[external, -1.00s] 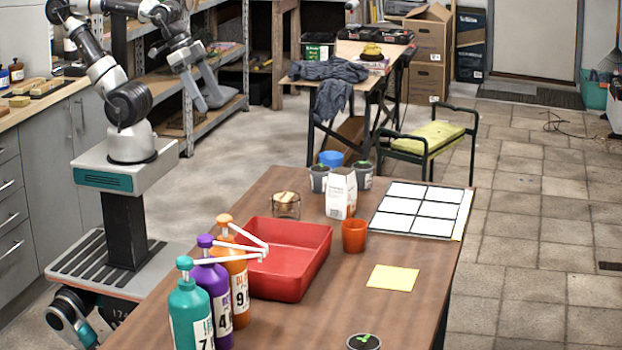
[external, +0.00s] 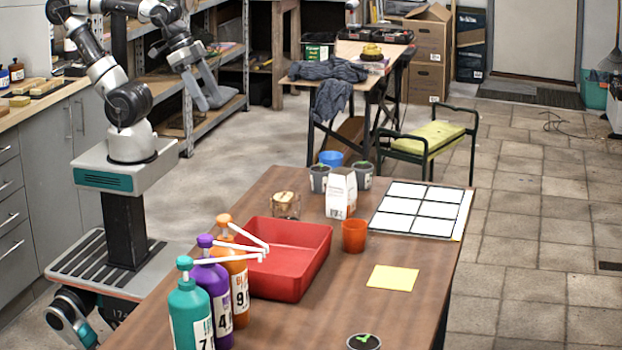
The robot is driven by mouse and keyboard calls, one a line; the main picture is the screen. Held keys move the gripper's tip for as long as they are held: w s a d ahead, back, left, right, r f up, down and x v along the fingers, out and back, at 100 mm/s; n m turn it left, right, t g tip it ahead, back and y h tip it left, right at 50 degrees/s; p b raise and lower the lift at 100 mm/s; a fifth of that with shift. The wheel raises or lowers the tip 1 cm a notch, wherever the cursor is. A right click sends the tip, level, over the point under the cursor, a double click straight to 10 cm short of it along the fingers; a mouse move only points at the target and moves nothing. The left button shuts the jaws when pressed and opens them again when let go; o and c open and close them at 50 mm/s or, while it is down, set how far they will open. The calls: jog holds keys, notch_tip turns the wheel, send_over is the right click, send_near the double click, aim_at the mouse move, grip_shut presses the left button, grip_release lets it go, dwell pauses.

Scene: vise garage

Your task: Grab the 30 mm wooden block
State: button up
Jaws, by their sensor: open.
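Several small light-wood pieces (external: 20,101) lie on the counter at the far left. A small clear container (external: 285,204) with light wooden-looking pieces in it stands on the brown table behind the red tray. I cannot tell which piece, if any, is the 30 mm block. My gripper (external: 215,103) is open and empty, its fingers pointing down in the air in front of the metal shelving. It is well apart from both the counter and the container.
The brown table (external: 400,315) bears a red tray (external: 318,262), several pump bottles (external: 188,315), an orange cup (external: 354,236), a white carton (external: 341,195), a white-panelled board (external: 420,208), a yellow sheet (external: 392,278) and small potted plants (external: 319,178). Open floor lies to the right.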

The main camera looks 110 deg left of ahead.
jog(key=w+f+m+g+p, duration=0.1)
jog(key=w+f+g, duration=0.25)
jog(key=w, duration=0.65)
jog(key=w+f+g+p, duration=0.15)
jog(key=w+f, duration=0.25)
jog(key=w, duration=0.5)
jog(key=shift+g, duration=0.3)
jog(key=f, duration=0.3)
jog(key=f+b, duration=0.1)
jog(key=f, duration=0.3)
jog(key=a+f+b, duration=0.1)
jog(key=f, duration=0.3)
jog(key=shift+w+f+b, duration=0.15)
jog(key=shift+f+b, duration=0.3)
jog(key=shift+f, duration=1.2)
jog(key=shift+w+f+b, duration=0.15)
jog(key=shift+f+b, duration=0.25)
jog(key=shift+f, duration=1.25)
jog(key=c, duration=1.1)
